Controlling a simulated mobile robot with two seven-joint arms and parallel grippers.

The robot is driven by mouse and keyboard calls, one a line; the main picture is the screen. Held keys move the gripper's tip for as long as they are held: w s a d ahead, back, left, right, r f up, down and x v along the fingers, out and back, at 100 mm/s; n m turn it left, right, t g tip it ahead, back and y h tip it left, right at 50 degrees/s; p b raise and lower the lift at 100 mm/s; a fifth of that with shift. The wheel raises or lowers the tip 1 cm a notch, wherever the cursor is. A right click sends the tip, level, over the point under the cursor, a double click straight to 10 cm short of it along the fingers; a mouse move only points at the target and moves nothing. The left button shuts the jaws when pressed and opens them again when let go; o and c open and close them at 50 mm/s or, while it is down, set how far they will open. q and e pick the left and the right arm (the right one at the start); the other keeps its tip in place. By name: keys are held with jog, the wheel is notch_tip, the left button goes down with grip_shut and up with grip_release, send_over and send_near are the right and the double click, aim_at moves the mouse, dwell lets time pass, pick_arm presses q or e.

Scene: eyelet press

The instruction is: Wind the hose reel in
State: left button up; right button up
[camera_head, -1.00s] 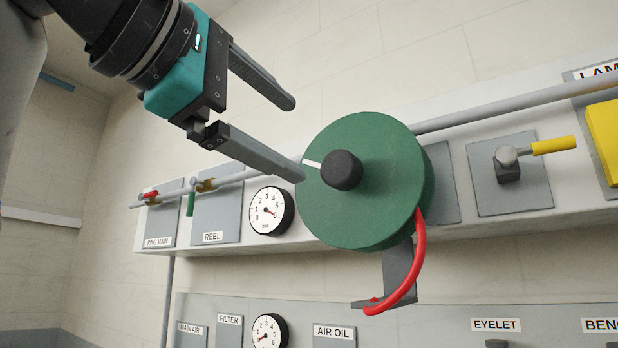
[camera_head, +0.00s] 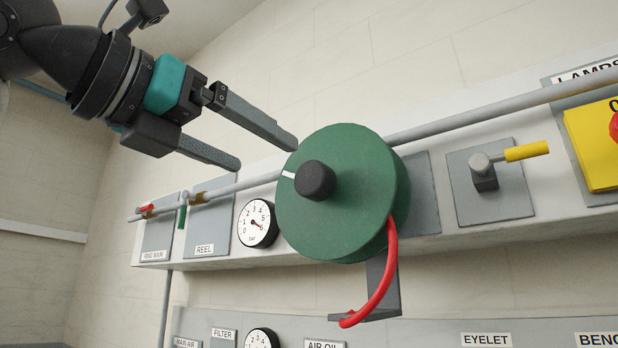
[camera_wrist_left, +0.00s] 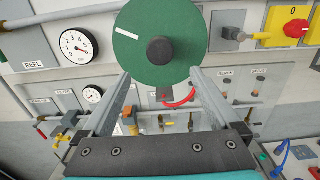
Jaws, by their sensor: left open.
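The hose reel (camera_head: 345,205) is a green disc on the wall panel, with a dark round knob (camera_head: 315,180) at its middle and a white mark on its left side. A red hose (camera_head: 385,275) hangs from its lower right and ends at a grey bracket below. My left gripper (camera_head: 268,155) is open and empty, at the reel's upper left. In the left wrist view the reel (camera_wrist_left: 180,30) lies ahead, beyond and between the two fingers (camera_wrist_left: 155,95). My right gripper is not in view.
A grey pipe (camera_head: 450,122) runs along the panel behind the reel. A pressure gauge (camera_head: 257,223) and the REEL valve plate (camera_head: 210,222) are at the left. A yellow-handled lever (camera_head: 525,152) and a yellow box (camera_head: 592,140) are at the right.

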aim_at(308, 178)
pick_arm(q)
jog(key=p+x, duration=0.3)
jog(key=x, duration=0.8)
jog(key=shift+w+d+r+p, duration=0.1)
jog(key=shift+w+d+p, duration=0.1)
jog(key=shift+p, duration=0.15)
jog(key=shift+w+d, duration=0.3)
jog(key=shift+w, duration=0.15)
grip_shut()
